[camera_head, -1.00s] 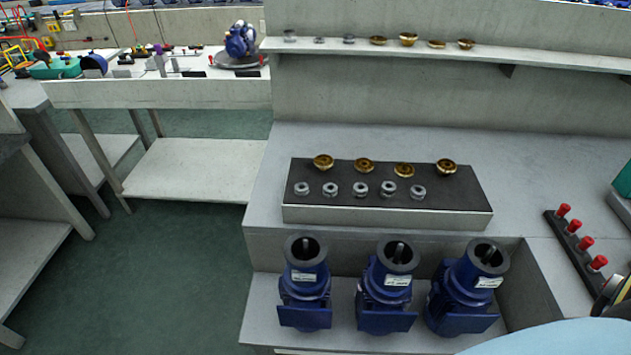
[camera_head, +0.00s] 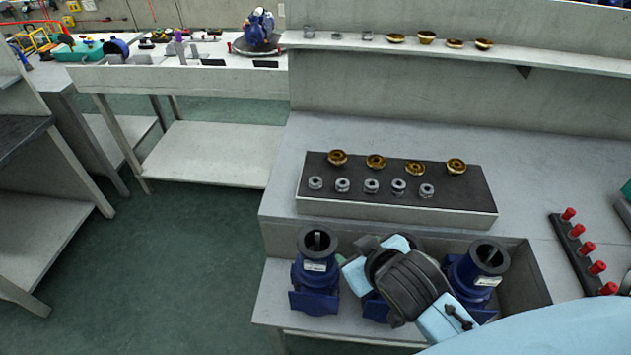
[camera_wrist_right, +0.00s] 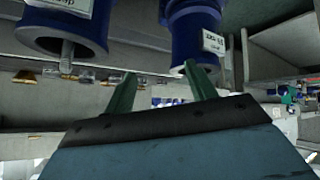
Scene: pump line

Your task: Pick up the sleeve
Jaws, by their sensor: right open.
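I cannot tell which part is the sleeve. Several small silver ring-like parts (camera_head: 371,186) stand in a row along the front of a dark-topped block (camera_head: 456,193). Several brass parts (camera_head: 415,168) stand in a row behind them. My right gripper (camera_head: 398,275) is in front of the block, over the middle blue pump, and hides much of that pump. In the right wrist view its two green fingers (camera_wrist_right: 162,78) are apart with nothing between them, close to blue pumps (camera_wrist_right: 195,38). My left gripper is not in view.
Blue pumps (camera_head: 316,275) stand on a lower ledge, the right one (camera_head: 468,275) partly behind my arm. A shelf (camera_head: 560,58) holds more silver and brass parts. A rack with red-topped pegs (camera_head: 572,240) lies at right. The bench left of the block is clear.

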